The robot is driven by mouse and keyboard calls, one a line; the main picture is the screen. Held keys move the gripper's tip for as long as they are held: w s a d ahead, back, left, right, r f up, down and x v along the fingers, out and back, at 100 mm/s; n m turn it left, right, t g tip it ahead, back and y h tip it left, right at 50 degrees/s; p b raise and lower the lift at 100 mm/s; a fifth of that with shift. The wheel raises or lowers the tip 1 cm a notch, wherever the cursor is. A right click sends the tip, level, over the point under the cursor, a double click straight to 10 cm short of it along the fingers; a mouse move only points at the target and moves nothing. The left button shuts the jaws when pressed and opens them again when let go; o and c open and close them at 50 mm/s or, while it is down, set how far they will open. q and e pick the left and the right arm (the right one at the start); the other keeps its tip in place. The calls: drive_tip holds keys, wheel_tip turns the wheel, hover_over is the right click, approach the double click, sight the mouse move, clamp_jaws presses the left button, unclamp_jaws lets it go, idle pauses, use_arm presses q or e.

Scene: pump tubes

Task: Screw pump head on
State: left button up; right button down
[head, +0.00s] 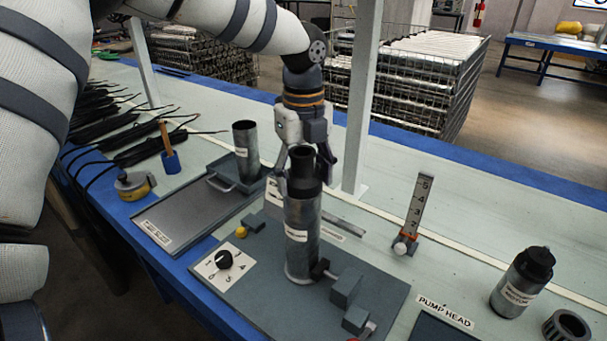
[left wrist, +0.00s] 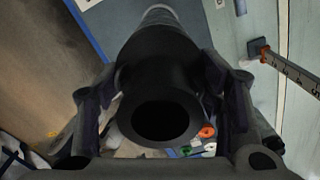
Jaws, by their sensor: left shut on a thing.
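The grey metal pump tube (head: 301,232) stands upright on the fixture plate in the head view. A black hollow pump head (head: 302,163) sits at its top, in line with it; how far it is threaded cannot be told. My left gripper (head: 305,176) comes down from above and is shut on the pump head, one finger on each side. In the left wrist view the pump head (left wrist: 160,110) shows its open round end between the two fingers, with the tube (left wrist: 160,16) beyond it. My right gripper is in neither view.
A dial (head: 223,259) and clamp blocks (head: 347,286) sit on the fixture plate. A tray with another tube (head: 246,150) is at left. A black-capped cylinder (head: 520,284), a dark ring (head: 567,325) and an upright scale (head: 415,205) stand at right. A white post (head: 361,100) rises behind.

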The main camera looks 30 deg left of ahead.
use_arm(q)
drive_tip(key=m, duration=0.3)
drive_tip(key=shift+a+m, duration=0.1)
drive_tip(key=shift+m, duration=0.7)
drive_tip(key=m, duration=0.5)
drive_tip(key=shift+s, duration=0.1)
drive_tip(key=o, duration=1)
